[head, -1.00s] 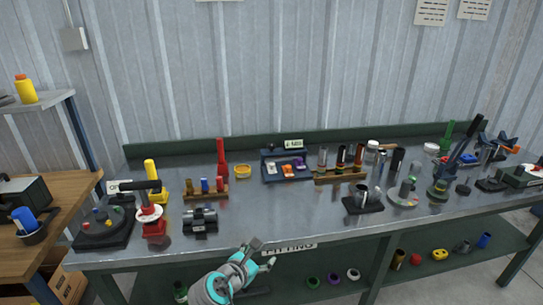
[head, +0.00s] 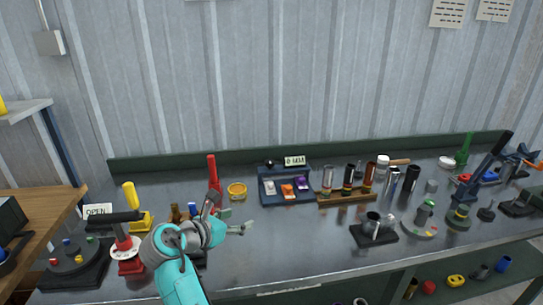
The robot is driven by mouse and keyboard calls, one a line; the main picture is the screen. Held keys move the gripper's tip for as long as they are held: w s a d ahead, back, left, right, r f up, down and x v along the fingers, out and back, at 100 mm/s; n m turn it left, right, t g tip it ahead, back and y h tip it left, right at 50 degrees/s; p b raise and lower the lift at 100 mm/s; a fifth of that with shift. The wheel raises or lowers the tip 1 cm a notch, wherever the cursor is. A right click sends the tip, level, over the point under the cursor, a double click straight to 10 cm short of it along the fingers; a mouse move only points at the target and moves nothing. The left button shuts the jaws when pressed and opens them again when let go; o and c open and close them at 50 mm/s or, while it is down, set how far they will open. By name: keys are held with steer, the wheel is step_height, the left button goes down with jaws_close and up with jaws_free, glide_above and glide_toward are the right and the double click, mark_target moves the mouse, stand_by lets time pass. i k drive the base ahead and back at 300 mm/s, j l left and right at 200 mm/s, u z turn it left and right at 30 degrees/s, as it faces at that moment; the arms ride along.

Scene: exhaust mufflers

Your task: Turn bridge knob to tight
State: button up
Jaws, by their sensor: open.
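No label naming a bridge knob is readable. A black T-shaped handle (head: 115,217) sits on a red stand with a white marked disc (head: 124,248) at the left of the bench, left of my forearm. It may be the knob, but I cannot tell. My gripper (head: 231,215) is over the bench, right of that stand, with its fingers spread and nothing seen between them. My arm hides most of a dark block-like fixture and part of the small rack behind it.
A blue tray (head: 286,199) and a wooden rack of tubes (head: 346,195) are farther right. The bench front between arm and black fixture (head: 374,237) is clear.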

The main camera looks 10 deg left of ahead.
mark_target(270, 164)
steer(key=i, duration=1)
